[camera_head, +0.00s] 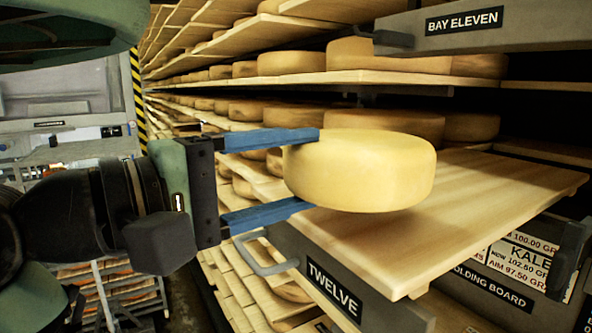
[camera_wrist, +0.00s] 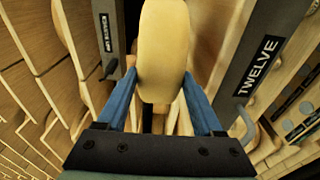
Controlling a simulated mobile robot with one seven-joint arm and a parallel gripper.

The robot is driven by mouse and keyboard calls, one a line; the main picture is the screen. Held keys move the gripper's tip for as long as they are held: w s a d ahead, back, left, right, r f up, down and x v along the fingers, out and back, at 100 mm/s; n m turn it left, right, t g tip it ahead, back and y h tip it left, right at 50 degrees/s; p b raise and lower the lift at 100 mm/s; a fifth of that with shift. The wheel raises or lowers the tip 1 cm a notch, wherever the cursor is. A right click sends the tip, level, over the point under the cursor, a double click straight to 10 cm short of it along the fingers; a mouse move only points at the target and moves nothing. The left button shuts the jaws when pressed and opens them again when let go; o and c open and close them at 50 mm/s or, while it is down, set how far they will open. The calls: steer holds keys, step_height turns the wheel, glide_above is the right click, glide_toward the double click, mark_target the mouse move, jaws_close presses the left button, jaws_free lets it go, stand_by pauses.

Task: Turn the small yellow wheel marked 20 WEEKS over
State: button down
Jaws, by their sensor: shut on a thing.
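A pale yellow cheese wheel (camera_head: 360,172) is held level, one flat face up, above the pull-out board marked TWELVE (camera_head: 465,200). My gripper (camera_head: 312,168) reaches in from the left. Its two blue fingers, one above the other, are shut on the wheel's near side, one at the top face and one underneath. In the wrist view the wheel (camera_wrist: 163,50) shows edge-on between the fingers. No 20 WEEKS marking can be read on the sides I see.
The bare board of bay twelve sticks out below the wheel. Shelves with several cheese wheels (camera_head: 385,122) stand behind. The BAY ELEVEN drawer front (camera_head: 470,25) hangs above right. A metal handle (camera_head: 265,255) juts out below my gripper.

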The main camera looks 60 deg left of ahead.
steer(key=shift+s+f+b, duration=0.35)
steer(key=shift+f+b, duration=0.1)
steer(key=shift+b, duration=0.05)
steer(key=shift+w+f+b, duration=0.1)
steer(key=shift+f+b, duration=1.05)
steer(key=shift+f, duration=0.4)
steer(key=shift+f, duration=0.25)
jaws_free()
steer(key=s+b, duration=0.1)
steer(key=s, duration=1.2)
steer(key=shift+d, duration=0.2)
